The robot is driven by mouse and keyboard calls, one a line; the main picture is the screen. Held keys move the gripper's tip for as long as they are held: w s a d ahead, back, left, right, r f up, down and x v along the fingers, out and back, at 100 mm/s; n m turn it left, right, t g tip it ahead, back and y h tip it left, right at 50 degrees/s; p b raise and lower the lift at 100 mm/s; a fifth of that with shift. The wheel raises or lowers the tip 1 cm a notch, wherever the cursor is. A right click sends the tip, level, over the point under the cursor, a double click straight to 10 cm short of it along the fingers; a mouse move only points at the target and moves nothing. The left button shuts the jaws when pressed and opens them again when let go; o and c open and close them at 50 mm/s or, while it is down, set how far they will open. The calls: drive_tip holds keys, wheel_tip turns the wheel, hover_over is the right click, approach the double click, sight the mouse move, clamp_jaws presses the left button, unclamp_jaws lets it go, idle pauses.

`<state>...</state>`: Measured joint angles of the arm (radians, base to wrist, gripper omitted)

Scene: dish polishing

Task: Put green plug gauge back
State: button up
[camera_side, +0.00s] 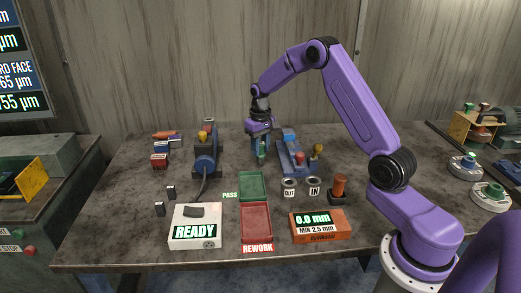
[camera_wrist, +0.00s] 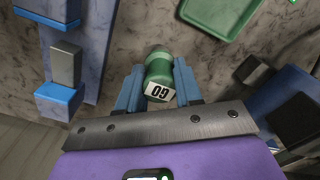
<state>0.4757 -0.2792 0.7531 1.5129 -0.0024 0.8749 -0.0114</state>
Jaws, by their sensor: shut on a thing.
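The green plug gauge, a green cylinder with a white "GO" label, shows in the wrist view (camera_wrist: 158,72) between the blue finger pads of my gripper (camera_wrist: 158,88). In the side view the gauge (camera_side: 262,156) hangs below my gripper (camera_side: 261,145), at the back middle of the table between the two blue devices. My gripper is shut on it. I cannot tell whether the gauge's lower end touches the table. An orange plug-like piece (camera_side: 339,186) stands in a dark base at the right front.
A blue device with a hose (camera_side: 206,150) stands left of the gripper and a blue fixture (camera_side: 291,158) right of it.

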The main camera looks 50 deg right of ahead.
drive_tip(key=shift+f, duration=0.55)
drive_tip(key=shift+f, duration=0.1)
drive_tip(key=o, duration=0.9)
